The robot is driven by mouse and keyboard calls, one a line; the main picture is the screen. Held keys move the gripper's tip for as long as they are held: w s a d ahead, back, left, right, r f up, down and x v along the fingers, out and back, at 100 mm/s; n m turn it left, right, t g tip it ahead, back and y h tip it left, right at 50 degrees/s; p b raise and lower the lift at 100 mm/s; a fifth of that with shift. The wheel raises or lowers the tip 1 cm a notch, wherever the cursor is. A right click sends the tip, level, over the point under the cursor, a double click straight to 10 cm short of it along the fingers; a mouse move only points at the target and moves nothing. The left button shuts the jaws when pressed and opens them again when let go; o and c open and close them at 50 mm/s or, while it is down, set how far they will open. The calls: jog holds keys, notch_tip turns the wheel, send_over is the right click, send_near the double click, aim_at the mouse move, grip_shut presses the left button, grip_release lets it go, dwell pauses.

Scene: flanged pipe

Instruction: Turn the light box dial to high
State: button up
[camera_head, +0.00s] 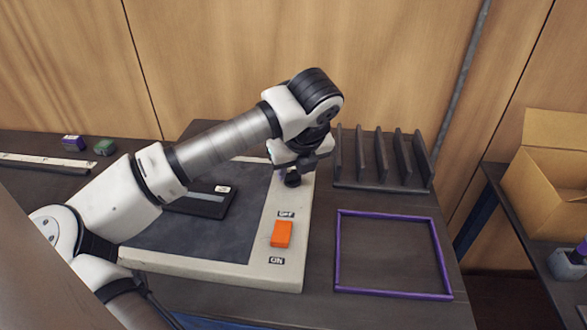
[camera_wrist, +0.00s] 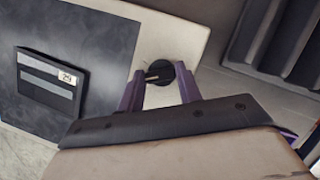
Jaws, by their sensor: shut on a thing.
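The light box (camera_head: 215,272) lies on the table, with a pale frame around a dark panel. Its black round dial (camera_head: 292,181) sits on the right strip of the frame, near the far corner. In the wrist view the dial (camera_wrist: 160,71) shows a thin pale pointer mark toward the left of the picture. My gripper (camera_head: 292,173) comes down over the dial. In the wrist view its purple fingers (camera_wrist: 159,80) are on either side of the dial and shut on it. No low or high marking is readable.
An orange switch (camera_head: 282,234) sits between OFF and ON labels on the same strip. A dark holder numbered 29 (camera_wrist: 62,80) lies on the panel. A slotted dark rack (camera_head: 383,184) and a purple frame (camera_head: 338,255) are to the right. A cardboard box (camera_head: 548,190) stands farther right.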

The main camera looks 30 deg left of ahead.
jog(key=m+b, duration=0.1)
jog(key=b, duration=0.2)
jog(key=shift+f+m+t, duration=0.3)
jog(key=shift+f, duration=0.05)
jog(key=m+h+b, duration=0.1)
jog(key=m+b, duration=0.2)
jog(key=b, duration=0.2)
jog(key=shift+s+a+t, duration=0.1)
jog(key=shift+a+t, duration=0.05)
jog(key=shift+t, duration=0.25)
jog(key=m, duration=0.1)
jog(key=m+h+b, duration=0.1)
jog(key=m+b, duration=0.1)
jog(key=shift+r+m+h, duration=0.25)
jog(key=shift+m+h, duration=0.05)
jog(key=shift+m, duration=0.1)
jog(key=shift+a+r+m+t+h+b, duration=0.15)
jog(key=shift+m+h+b, duration=0.15)
jog(key=shift+m, duration=0.5)
jog(key=shift+m+t+h+b, duration=0.15)
jog(key=shift+m+h+b, duration=0.15)
jog(key=shift+m, duration=0.5)
jog(key=o, duration=1)
jog(key=shift+s, duration=0.1)
